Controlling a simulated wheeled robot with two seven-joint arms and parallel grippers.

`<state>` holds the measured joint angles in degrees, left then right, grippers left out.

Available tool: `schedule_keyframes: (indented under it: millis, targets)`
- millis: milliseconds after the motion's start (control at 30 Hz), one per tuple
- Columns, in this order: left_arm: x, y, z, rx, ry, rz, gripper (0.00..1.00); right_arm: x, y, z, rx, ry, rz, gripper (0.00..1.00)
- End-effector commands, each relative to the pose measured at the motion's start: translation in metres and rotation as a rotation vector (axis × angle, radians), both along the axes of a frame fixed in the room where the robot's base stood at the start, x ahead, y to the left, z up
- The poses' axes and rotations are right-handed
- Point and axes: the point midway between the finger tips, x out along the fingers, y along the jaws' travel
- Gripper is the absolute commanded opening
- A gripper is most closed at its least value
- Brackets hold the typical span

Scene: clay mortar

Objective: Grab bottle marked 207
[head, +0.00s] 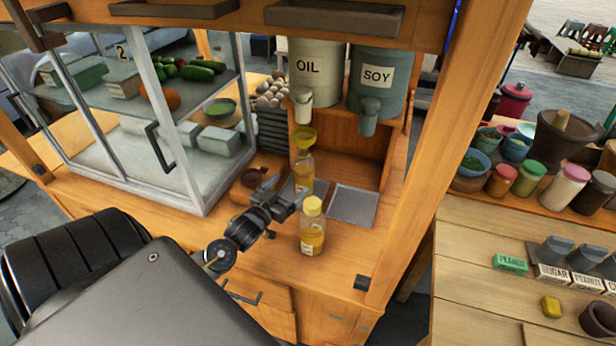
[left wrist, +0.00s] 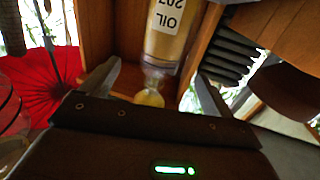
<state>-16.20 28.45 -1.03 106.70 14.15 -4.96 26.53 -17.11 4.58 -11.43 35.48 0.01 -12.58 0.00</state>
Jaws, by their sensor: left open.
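Two bottles of yellow liquid stand on the wooden counter: a front bottle (head: 312,226) with a yellow cap and white label, and a rear bottle (head: 303,168) with a yellow funnel-like top under the oil dispenser. Their labels are too small to read in the head view. My left gripper (head: 286,196) is open, just left of both bottles. The left wrist view appears upside down; there a bottle labelled "OIL 207" (left wrist: 176,38) lies ahead, its neck between the open fingers. I cannot tell for certain which bottle it is. My right gripper is not in view.
A glass cabinet (head: 178,182) stands left. A grey tray (head: 352,206) lies right of the bottles. A wooden post (head: 428,140) rises at the right, beside a table of jars.

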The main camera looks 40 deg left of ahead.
Motion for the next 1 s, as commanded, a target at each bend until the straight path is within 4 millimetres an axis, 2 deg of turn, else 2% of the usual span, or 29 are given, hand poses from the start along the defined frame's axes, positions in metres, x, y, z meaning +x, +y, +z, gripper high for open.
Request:
schedule_keyframes:
  millis: [67,167,300,400,500,667,833,1000]
  targets:
    - [0.003,0.004,0.002,0.001,-0.001,0.006,0.87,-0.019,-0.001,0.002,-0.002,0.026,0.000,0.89]
    - [0.017,0.007,0.004,0.001,-0.002,0.010,0.87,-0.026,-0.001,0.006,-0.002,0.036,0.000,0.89]
    - [0.038,0.009,0.003,0.000,-0.001,0.010,0.87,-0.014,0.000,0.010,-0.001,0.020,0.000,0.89]
    - [0.048,0.010,0.002,0.000,0.001,0.010,0.87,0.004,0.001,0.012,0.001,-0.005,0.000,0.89]
    - [0.052,0.010,0.001,0.000,0.002,0.008,0.87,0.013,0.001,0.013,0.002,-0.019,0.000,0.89]
    - [0.059,0.009,0.003,0.000,0.001,0.006,0.87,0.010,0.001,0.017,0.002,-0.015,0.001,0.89]
    - [0.084,0.009,0.005,0.000,0.002,0.006,0.87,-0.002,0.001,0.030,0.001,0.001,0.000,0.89]
    - [0.102,0.011,0.001,0.000,0.002,0.006,0.87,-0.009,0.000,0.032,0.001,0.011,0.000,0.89]
